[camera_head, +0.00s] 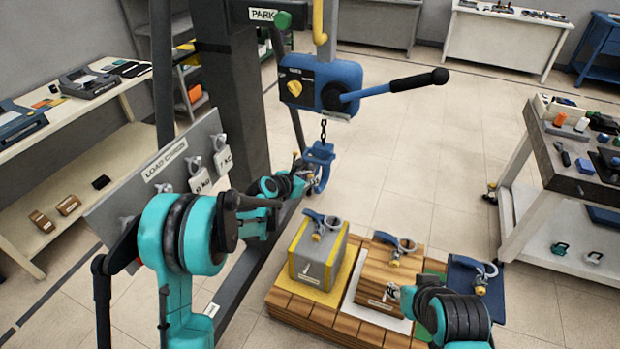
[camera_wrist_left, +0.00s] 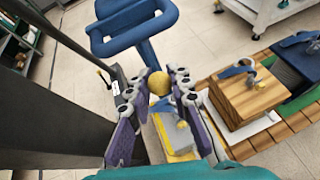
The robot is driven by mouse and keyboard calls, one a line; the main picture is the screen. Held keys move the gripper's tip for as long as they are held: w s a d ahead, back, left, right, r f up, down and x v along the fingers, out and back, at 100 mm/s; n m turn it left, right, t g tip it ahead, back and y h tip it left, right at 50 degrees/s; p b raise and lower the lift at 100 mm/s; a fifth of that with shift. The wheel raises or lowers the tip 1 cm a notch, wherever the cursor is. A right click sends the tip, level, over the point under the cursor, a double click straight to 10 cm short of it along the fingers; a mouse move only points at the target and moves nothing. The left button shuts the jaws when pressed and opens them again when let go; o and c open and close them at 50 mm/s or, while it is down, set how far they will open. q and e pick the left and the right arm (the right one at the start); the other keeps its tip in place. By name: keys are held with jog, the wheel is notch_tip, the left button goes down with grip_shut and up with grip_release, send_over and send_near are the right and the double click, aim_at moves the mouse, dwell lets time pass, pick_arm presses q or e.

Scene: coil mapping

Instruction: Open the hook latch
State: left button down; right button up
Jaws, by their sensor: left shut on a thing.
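The blue hook (camera_head: 320,155) hangs on a short chain under the blue hoist (camera_head: 325,90). In the left wrist view the blue hook (camera_wrist_left: 135,32) fills the top middle, with a round yellow latch knob (camera_wrist_left: 159,83) at its near end. My left gripper (camera_wrist_left: 166,84) is shut on this knob, one finger on each side. In the head view my left gripper (camera_head: 303,172) is at the left side of the hook, and its fingers partly hide the latch. My right arm comes in at the lower right; its gripper (camera_head: 394,291) is small and partly hidden by the wrist.
A wooden pallet (camera_head: 300,318) below bears several block loads with shackles. A grey load-chart board (camera_head: 140,195) stands left of my left arm, beside the dark hoist post (camera_head: 232,110). The hoist's black-handled lever (camera_head: 400,84) sticks out right. Floor behind the pallet is clear.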

pick_arm(q)
jog(key=shift+w+r, duration=0.1)
dwell(0.4)
jog(key=c, duration=1.3)
grip_release()
jog(key=shift+w, duration=0.1)
jog(key=shift+c, duration=0.2)
jog(key=v, duration=1.2)
jog(key=shift+d, duration=0.1)
